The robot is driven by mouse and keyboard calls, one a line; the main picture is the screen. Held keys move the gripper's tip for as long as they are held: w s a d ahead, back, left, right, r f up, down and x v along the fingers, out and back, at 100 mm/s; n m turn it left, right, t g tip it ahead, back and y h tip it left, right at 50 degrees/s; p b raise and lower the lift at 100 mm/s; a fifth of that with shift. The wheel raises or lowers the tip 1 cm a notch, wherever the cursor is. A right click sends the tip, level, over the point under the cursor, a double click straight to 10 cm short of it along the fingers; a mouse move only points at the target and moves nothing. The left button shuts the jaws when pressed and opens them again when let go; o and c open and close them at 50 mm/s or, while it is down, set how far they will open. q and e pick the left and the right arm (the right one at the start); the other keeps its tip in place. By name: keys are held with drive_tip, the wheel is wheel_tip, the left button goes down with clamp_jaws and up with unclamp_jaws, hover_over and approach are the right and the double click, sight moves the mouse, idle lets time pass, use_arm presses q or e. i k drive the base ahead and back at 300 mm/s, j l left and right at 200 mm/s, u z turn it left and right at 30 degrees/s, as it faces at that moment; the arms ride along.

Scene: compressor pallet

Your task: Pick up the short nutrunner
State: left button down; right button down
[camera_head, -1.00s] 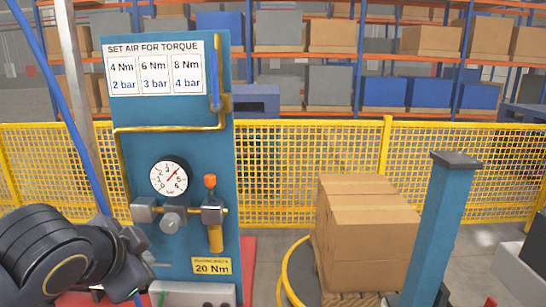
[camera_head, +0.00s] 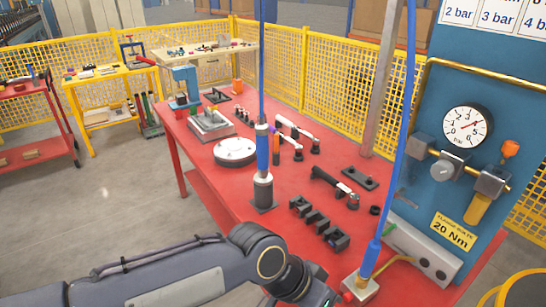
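A blue and grey cylindrical tool (camera_head: 262,165) stands upright in a dark holder on the red bench (camera_head: 215,165), under a blue hose. Dark angle-head tools with pale parts lie to its right: a pair (camera_head: 296,136) farther back and another tool (camera_head: 336,185) nearer. I cannot tell for certain which of these is the short nutrunner. My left arm comes in from the left along the bottom, in front of the bench. Its wrist is at the bottom middle, and its fingers are cut off by the lower edge. My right gripper is not in view.
A row of black blocks (camera_head: 318,222) lies near the front of the bench. A round white disc (camera_head: 235,152) and a grey fixture (camera_head: 210,123) lie farther back. A blue panel with a gauge (camera_head: 467,127) stands at the right. Open floor lies left of the bench.

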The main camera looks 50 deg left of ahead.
sight(263, 179)
drive_tip(key=u, duration=1.95)
drive_tip(key=i+j, duration=0.1)
drive_tip(key=j, duration=0.2)
drive_tip(key=i+j, duration=0.15)
drive_tip(key=j, duration=0.2)
drive_tip(key=i+j, duration=0.1)
drive_tip(key=j, duration=0.2)
drive_tip(key=i+j, duration=0.1)
drive_tip(key=j, duration=0.2)
